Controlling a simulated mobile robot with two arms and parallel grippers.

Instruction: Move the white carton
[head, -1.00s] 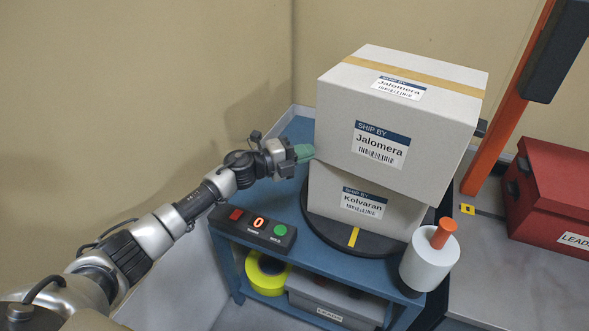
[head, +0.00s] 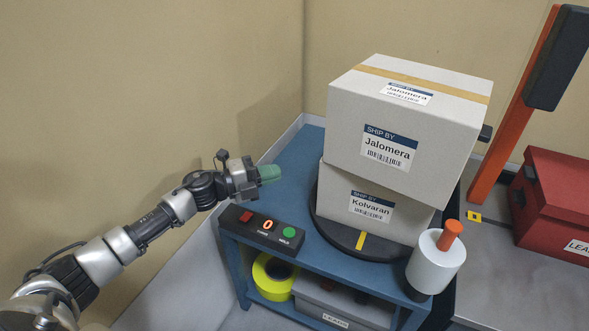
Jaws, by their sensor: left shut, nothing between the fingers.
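Two white cartons are stacked on a dark round turntable (head: 335,231) on the blue table. The upper white carton (head: 440,135) has a tan tape strip and "Jalomera" labels. It sits unevenly over the lower white carton (head: 335,190), labelled "Kolvaran". My left gripper (head: 270,174) has green fingertips, is shut and empty, and hangs to the left of the stack with a clear gap to both cartons. My right gripper is out of view.
A white roll with an orange handle (head: 437,262) stands front right. A red case (head: 556,200) and orange post (head: 497,150) are right. The shelf below holds yellow tape (head: 272,285) and a grey bin (head: 340,304).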

